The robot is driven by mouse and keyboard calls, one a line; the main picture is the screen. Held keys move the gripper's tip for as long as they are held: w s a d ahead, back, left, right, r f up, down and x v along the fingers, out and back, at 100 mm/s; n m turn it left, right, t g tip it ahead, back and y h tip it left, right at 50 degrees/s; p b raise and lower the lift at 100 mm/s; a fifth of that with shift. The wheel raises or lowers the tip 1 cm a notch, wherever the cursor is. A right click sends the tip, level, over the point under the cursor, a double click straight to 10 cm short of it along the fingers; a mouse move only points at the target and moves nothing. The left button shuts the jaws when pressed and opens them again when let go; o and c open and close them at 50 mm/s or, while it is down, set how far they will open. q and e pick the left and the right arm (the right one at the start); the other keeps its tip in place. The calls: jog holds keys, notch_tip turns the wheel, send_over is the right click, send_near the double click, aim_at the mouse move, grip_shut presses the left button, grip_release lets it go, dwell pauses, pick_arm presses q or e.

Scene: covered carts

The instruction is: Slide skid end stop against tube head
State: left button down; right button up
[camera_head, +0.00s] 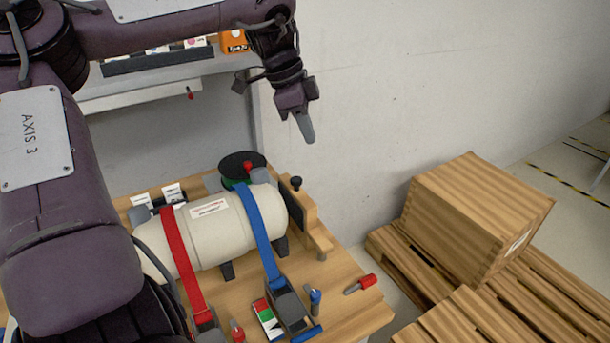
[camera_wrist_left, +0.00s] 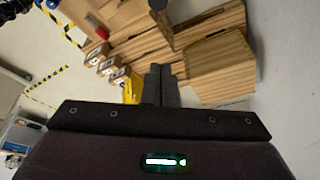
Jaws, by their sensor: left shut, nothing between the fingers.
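The tube (camera_head: 215,225) is a cream cylinder lying on a wooden skid (camera_head: 350,300), under a red strap (camera_head: 180,255) and a blue strap (camera_head: 258,230). The end stop (camera_head: 314,232) is a wooden piece with a dark pad and a black knob (camera_head: 296,183), standing at the tube's right head. I cannot tell whether the pad touches the head. My left gripper (camera_head: 306,132) is shut and empty, in the air above and behind the end stop. Its fingers show in the left wrist view (camera_wrist_left: 161,85). My right gripper is not in view.
A wooden crate (camera_head: 480,215) stands on pallets (camera_head: 400,265) to the right. A red-handled tool (camera_head: 360,284) and a blue-handled one (camera_head: 314,300) lie at the skid's front. A green and black reel (camera_head: 242,165) sits behind the tube. A shelf (camera_head: 165,65) is at the wall.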

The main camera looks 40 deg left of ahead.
pick_arm(q)
notch_tip(320, 180, down, 10)
jog(key=n+p, duration=0.1)
jog(key=p, duration=0.3)
jog(key=shift+s+a, duration=0.15)
jog(key=shift+s, duration=0.05)
dwell(0.4)
jog(key=shift+r, duration=0.1)
